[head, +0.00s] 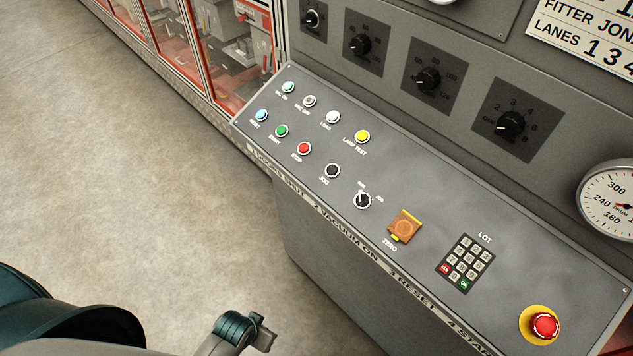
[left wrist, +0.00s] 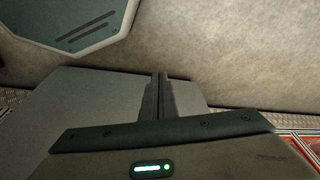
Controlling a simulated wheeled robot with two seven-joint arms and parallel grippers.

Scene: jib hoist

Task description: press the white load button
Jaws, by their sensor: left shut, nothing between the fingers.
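The white load button (head: 332,117) sits in the upper row of the sloping grey console, with its LOAD label just below it. Nothing covers it. My left gripper (head: 266,336) is low in the head view, over the floor in front of the console, well apart from the button. In the left wrist view its two fingers (left wrist: 159,90) are together with nothing between them. The load button does not show in that view. My right gripper is in neither view.
An orange cover (head: 404,226), a keypad (head: 465,263) and a red emergency stop (head: 545,326) lie to the right. Open floor (head: 130,170) is left.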

